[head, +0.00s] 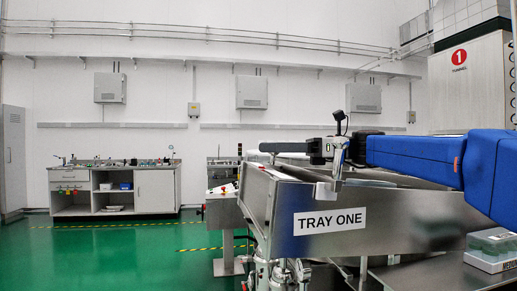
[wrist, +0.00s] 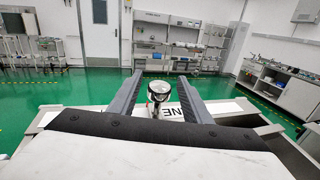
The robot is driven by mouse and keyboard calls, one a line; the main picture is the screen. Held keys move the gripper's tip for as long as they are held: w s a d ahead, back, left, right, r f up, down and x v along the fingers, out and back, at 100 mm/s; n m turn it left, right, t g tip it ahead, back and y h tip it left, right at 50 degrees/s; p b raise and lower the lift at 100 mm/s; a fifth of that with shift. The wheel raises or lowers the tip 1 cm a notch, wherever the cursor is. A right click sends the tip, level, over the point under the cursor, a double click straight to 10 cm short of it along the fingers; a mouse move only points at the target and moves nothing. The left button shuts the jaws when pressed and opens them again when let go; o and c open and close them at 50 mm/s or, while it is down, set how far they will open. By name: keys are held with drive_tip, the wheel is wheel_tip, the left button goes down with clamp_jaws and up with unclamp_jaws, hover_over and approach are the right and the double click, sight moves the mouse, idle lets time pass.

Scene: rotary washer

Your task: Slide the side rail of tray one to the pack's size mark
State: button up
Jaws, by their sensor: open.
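Tray one (head: 420,225) is a long steel trough at centre right in the head view, with a white TRAY ONE label (head: 330,220) on its near side. An upright chrome post (head: 338,162) stands at the tray's near edge; I cannot tell whether it belongs to the side rail. My gripper (head: 322,150) is open at this post, above the edge. In the wrist view its two dark fingers (wrist: 160,78) stand either side of a round-topped post (wrist: 158,91); contact cannot be told. A greenish box (head: 492,248) with partly cut-off lettering sits at lower right. I cannot make out any size mark.
A panel stand (head: 222,205) is left of the tray. A counter with a sink (head: 115,185) stands along the back wall. The tunnel housing (head: 470,85), marked 1, is at right. The green floor (head: 130,250) is clear at left.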

drive_tip(key=shift+a, duration=1.8)
